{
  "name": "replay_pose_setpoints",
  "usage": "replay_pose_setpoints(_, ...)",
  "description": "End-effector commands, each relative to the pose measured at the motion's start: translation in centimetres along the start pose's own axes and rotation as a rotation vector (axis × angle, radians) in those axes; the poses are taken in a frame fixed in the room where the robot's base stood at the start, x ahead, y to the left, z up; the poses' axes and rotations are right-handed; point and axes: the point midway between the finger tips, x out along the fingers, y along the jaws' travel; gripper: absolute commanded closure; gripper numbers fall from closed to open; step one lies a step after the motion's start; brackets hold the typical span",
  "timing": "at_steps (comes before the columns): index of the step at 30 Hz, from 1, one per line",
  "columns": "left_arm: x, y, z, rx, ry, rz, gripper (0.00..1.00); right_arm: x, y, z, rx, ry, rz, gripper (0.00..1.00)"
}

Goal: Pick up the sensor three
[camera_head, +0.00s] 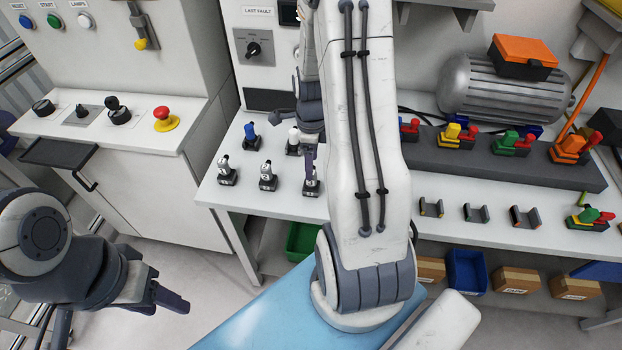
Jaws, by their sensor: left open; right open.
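Several small sensors stand upright in dark bases on the left part of the white workbench (208,194). The front row has a left sensor (225,172), a middle sensor (267,178) and a right sensor (311,185). Behind them stand a blue-topped sensor (250,138) and a white-topped sensor (293,141). Their labels are too small to read surely, so I cannot tell which is sensor three. My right gripper (311,156) is open, pointing down above the right front sensor; my arm partly hides it, and contact is unclear. My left gripper (163,298) is open and empty above the floor at lower left.
A control console (140,125) with a red emergency button (165,119) stands at left. A grey motor (475,88) and a dark rack (560,172) of coloured connectors are at right. Bins and boxes sit below.

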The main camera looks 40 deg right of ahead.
Motion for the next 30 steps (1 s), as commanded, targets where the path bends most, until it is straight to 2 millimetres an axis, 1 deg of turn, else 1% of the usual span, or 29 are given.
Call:
replay_pose_setpoints(5, -0.7, 0.1, 0.0, 0.000, 0.000, 0.000, 0.50, 1.3, 0.2, 0.0, -0.002, 0.002, 0.005, 0.27)
replay_pose_setpoints(9, -1.6, 0.1, -0.1, -0.001, 0.000, 0.000, 0.50, 3.1, 0.3, -0.1, -0.002, 0.002, 0.006, 0.27)
replay_pose_setpoints(12, -1.8, 0.1, -0.1, -0.001, 0.000, 0.000, 0.50, 4.5, 0.2, 0.0, -0.003, 0.001, 0.004, 0.27)
replay_pose_setpoints(14, -1.8, 0.1, -0.1, -0.001, 0.000, 0.000, 0.50, 5.0, 0.2, 0.0, -0.003, 0.001, 0.002, 0.27)
replay_pose_setpoints(18, -1.8, 0.1, -0.1, -0.001, 0.000, 0.000, 0.50, 5.4, 0.1, 0.0, -0.003, -0.001, -0.001, 0.27)
replay_pose_setpoints(23, -1.8, 0.1, -0.1, -0.001, 0.000, 0.000, 0.50, 5.4, 0.1, 0.0, -0.003, -0.001, -0.001, 0.27)
replay_pose_setpoints(24, -1.8, 0.1, -0.1, -0.001, 0.000, 0.000, 0.50, 5.4, 0.1, 0.0, -0.003, -0.001, -0.001, 0.43)
replay_pose_setpoints(26, -1.8, 0.1, -0.1, -0.001, 0.000, 0.000, 0.50, 5.4, 0.1, 0.0, -0.003, -0.001, -0.001, 0.66)
replay_pose_setpoints(27, -1.8, 0.1, -0.1, -0.001, 0.000, 0.000, 0.50, 5.4, 0.1, 0.0, -0.003, 0.000, -0.001, 0.81)
replay_pose_setpoints(28, -1.8, 0.1, -0.1, -0.001, 0.000, 0.000, 0.50, 5.4, 0.1, 0.0, -0.003, 0.000, -0.001, 0.92)
replay_pose_setpoints(29, -1.8, 0.1, -0.1, -0.001, 0.000, 0.000, 0.50, 5.4, 0.1, 0.0, -0.002, 0.000, -0.001, 1.00)
replay_pose_setpoints(30, -1.8, 0.1, -0.1, -0.001, 0.000, 0.000, 0.50, 5.4, 0.1, 0.0, -0.002, 0.000, -0.001, 1.00)
